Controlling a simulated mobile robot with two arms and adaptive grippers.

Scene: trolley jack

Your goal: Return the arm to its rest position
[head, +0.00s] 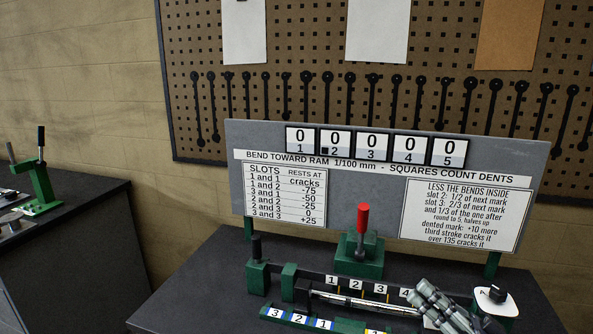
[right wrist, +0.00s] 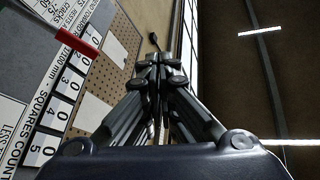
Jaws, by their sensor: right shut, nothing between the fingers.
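My right gripper (head: 421,292) is grey and reaches in over the right end of the green and black bench fixture (head: 290,283), near the number 4 mark. In the right wrist view its fingers (right wrist: 160,62) meet at the tips, shut with nothing between them. It partly hides the right part of the fixture and the shiny bar (head: 350,300) lying along it. Whether the gripper touches the fixture I cannot tell. My left gripper is not in view.
A red-handled lever (head: 362,220) stands upright on a green block behind the fixture. A grey sign board (head: 330,154) with a counter reading all zeros rises behind it. A white part with a black knob (head: 495,299) sits right of my gripper. Another bench (head: 75,240) stands left.

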